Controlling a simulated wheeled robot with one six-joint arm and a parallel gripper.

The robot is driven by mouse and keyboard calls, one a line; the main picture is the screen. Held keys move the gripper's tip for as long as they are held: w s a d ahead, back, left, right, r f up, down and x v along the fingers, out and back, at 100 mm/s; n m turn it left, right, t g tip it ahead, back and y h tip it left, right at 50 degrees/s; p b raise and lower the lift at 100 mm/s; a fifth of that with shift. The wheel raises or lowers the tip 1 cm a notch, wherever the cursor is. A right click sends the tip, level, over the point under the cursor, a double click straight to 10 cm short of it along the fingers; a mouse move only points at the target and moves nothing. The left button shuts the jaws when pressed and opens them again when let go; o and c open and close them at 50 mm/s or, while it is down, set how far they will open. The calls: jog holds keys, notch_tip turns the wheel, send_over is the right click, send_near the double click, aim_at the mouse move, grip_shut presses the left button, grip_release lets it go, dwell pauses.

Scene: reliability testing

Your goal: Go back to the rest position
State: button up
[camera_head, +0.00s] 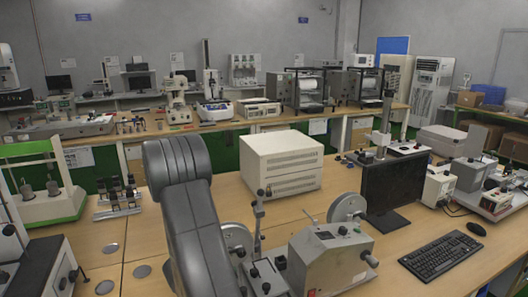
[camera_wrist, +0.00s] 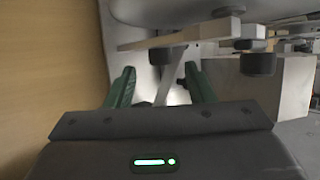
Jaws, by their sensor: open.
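In the wrist view my gripper (camera_wrist: 159,72) shows two dark green fingers held apart, open, with a pale grey bar visible between them. Nothing is clearly held. Grey metal machine parts (camera_wrist: 170,42) and dark round knobs lie close beyond the fingertips; I cannot tell whether they touch. In the head view my dark grey arm rises in the left foreground and bends down toward the bench. The gripper is hidden there. A grey tabletop testing machine (camera_head: 335,260) with round discs stands just right of the arm.
A cream box-shaped instrument (camera_head: 281,163) stands behind the arm. A black monitor (camera_head: 390,186) and keyboard (camera_head: 441,255) are to the right. A green-and-white device (camera_head: 40,185) and a small rack (camera_head: 118,197) are left. Some bare wooden bench (camera_head: 128,242) shows left of the arm.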

jog(key=x, duration=0.3)
jog(key=shift+w+d+f, duration=0.1)
jog(key=shift+w+f, duration=0.05)
dwell(0.3)
jog(key=v, duration=1.4)
jog(key=x, duration=1.4)
jog(key=shift+a+f+n+t+h+p, duration=0.15)
jog(key=shift+t+h, duration=0.1)
jog(key=shift+h, duration=0.2)
jog(key=shift+a+n+t+h+p, duration=0.15)
jog(key=shift+t+h, duration=0.1)
jog(key=shift+h, duration=0.2)
jog(key=h, duration=0.1)
jog(key=t+h, duration=0.1)
jog(key=shift+f+n+t+h, duration=0.3)
jog(key=shift+f+n, duration=0.1)
jog(key=t+h, duration=0.1)
jog(key=n+t+h+b, duration=0.1)
jog(key=shift+f+h, duration=0.3)
jog(key=shift+f, duration=0.05)
jog(key=b+v, duration=0.1)
jog(key=v, duration=0.7)
jog(key=shift+s+r+b, duration=0.2)
jog(key=shift+b, duration=0.2)
